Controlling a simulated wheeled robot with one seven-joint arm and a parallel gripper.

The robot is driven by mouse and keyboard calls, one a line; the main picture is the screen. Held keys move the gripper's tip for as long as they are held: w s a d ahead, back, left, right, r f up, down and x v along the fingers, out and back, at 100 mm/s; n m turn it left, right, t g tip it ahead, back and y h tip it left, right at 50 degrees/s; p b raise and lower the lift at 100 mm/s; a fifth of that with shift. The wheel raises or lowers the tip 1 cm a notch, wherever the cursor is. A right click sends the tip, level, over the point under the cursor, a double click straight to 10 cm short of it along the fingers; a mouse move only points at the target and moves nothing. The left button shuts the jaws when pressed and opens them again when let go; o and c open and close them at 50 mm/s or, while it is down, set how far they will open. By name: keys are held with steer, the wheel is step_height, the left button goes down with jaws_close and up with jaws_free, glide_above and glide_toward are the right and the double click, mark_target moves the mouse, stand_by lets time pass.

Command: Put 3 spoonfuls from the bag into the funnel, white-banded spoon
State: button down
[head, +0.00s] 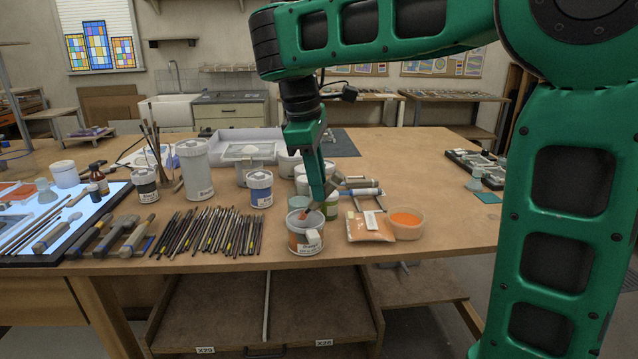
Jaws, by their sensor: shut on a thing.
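My gripper (318,192) points down above the front of the table and is shut on a thin tool that looks like the spoon. The tool's reddish lower end (306,213) is at the mouth of a labelled can (305,238); I cannot tell whether it touches. No white band can be made out. A flat bag (370,229) with an orange front and pale label lies just right of the can. A small pale-green cone-like piece (473,181) farther right may be the funnel. A similar grey piece (45,191) stands at the far left.
Several thin dark tools (212,232) lie left of the can. White containers (260,188) and handled tools (358,190) stand or lie behind. The table (440,205) is bare to the right of the bowl.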

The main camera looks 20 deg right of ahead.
mark_target(330, 178)
stand_by(0.5)
steer(key=shift+s+d+r, duration=0.35)
steer(key=shift+r, duration=0.35)
steer(key=shift+s+d+r, duration=0.3)
steer(key=shift+s+r, duration=0.05)
steer(key=shift+r, duration=0.35)
steer(key=shift+d, duration=0.1)
